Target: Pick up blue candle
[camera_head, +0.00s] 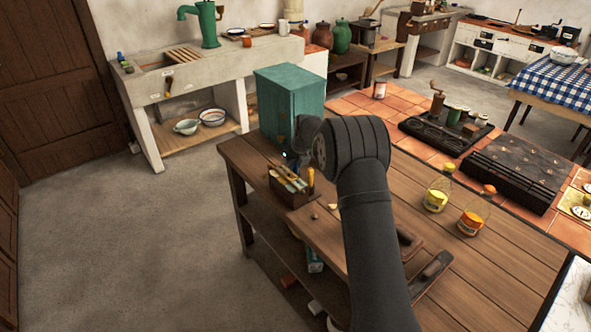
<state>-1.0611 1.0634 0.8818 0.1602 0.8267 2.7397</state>
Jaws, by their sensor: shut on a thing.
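My gripper (291,157) is at the far left end of the wooden worktable, in front of the teal cabinet and just above a small wooden box. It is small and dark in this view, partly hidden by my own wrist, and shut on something. A small bluish bit, which I take for the blue candle (284,154), shows at its tip. Its shape is too small to make out. The wooden box (291,196) below holds several thin yellow and light-coloured items and an orange-handled one.
The teal cabinet (289,98) stands close behind my gripper. A yellow jar (436,199) and an orange jar (472,219) stand right of my arm. The black stove (515,178) is at right.

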